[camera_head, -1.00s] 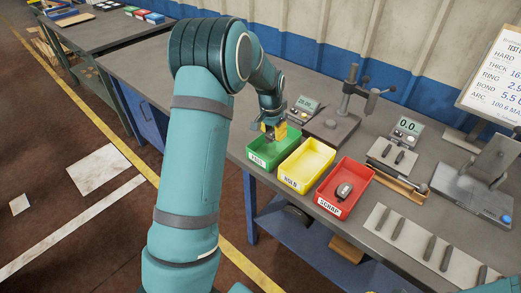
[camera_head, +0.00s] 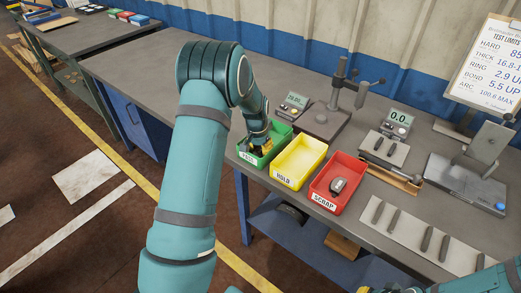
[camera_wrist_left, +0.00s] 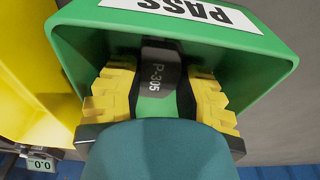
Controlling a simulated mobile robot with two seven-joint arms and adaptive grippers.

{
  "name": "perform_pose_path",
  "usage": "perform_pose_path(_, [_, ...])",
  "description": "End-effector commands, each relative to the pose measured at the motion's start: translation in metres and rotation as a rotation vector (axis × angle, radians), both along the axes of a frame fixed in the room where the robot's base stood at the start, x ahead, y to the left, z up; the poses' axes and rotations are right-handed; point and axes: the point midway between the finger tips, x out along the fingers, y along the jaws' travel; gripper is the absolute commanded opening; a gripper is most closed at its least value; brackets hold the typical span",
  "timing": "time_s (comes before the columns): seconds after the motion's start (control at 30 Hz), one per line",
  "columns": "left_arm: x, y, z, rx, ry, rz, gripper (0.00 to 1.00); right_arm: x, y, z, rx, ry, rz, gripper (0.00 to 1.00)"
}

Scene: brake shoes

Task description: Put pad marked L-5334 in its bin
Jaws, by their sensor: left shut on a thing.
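The green PASS bin (camera_head: 247,157) stands at the left of the bin row. My left gripper (camera_head: 262,146) reaches down into it. In the left wrist view the yellow fingers of my left gripper (camera_wrist_left: 160,95) are inside the green bin (camera_wrist_left: 270,60), shut on a dark pad (camera_wrist_left: 160,68). Part of the pad's marking shows and looks like P-305; I cannot read L-5334 on it. The fingers and wrist hide some of the pad, and I cannot tell whether it touches the bin floor. A bit of my right gripper (camera_head: 374,289) shows at the bottom edge of the head view.
A yellow HOLD bin (camera_head: 281,178) and a red SCRAP bin (camera_head: 324,202) stand beside the green one; a grey part (camera_head: 338,185) lies in the red bin. Several dark pads lie on a light mat (camera_head: 408,238). Gauges and a stand (camera_head: 325,117) are behind.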

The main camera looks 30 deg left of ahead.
Motion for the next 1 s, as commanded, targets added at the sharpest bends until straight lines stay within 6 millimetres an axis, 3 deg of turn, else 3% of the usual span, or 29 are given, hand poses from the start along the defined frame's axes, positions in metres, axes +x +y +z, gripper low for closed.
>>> perform_pose_path(0.33, [0.001,0.000,-0.003,0.001,-0.002,0.000,0.00,0.000,0.000,-0.003,0.000,-0.001,0.000,0.00])
perform_pose_path(0.37, [0.000,0.000,-0.002,0.000,-0.001,0.000,0.44,0.000,0.000,-0.002,0.000,-0.001,0.000,0.00])
perform_pose_path(0.77, [0.000,0.000,0.004,0.001,-0.002,0.000,0.44,0.000,0.000,0.002,0.000,0.000,0.000,0.00])
perform_pose_path(1.0, [-0.005,0.001,0.045,0.000,-0.005,0.001,0.44,-0.002,0.000,0.011,0.001,0.004,0.000,0.00])
